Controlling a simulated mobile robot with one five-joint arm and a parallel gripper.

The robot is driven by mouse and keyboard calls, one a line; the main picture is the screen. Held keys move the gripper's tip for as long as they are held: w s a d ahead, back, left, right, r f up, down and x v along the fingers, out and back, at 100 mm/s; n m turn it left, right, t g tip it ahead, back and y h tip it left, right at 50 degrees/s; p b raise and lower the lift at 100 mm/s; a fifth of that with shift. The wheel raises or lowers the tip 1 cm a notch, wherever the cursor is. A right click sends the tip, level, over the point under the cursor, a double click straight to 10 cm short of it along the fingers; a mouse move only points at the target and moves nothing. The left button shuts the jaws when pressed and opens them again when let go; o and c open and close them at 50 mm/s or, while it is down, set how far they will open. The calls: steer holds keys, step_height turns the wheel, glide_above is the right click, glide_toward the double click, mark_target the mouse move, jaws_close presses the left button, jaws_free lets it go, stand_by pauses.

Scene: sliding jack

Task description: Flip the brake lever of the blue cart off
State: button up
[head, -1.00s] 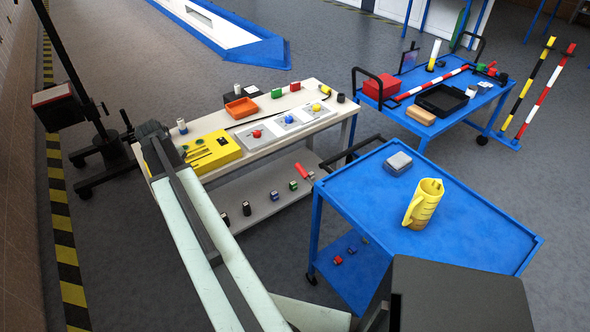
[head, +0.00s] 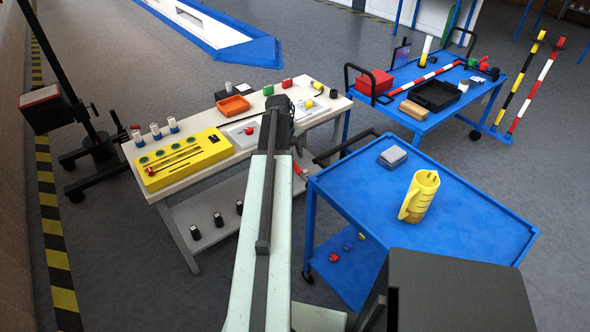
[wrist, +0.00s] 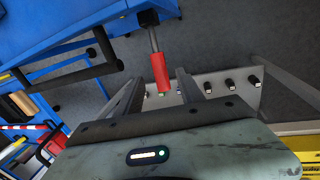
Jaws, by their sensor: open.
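The near blue cart (head: 350,190) stands right of the bench. Its brake lever (wrist: 160,73), a red grip on a dark rod from a black mount, shows in the wrist view. In the head view a bit of red, probably the same lever (head: 301,171), shows beside my arm at the cart's left. My gripper (wrist: 160,90) is open and empty. Its two grey fingers stand on either side of the red grip in the picture; the depth between them is unclear. In the head view my arm hides the gripper.
The cart's dark push handle (head: 345,148) is close to the lever. The pale bench (head: 150,190) is to the left. Another blue cart (head: 400,115) stands behind.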

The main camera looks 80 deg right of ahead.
mark_target(295, 166)
steer(key=b+x, duration=0.4)
steer(key=x, duration=0.1)
steer(key=shift+f, duration=0.25)
steer(key=shift+r, duration=0.15)
jaws_close()
steer(key=shift+w, duration=0.1)
stand_by(0.8)
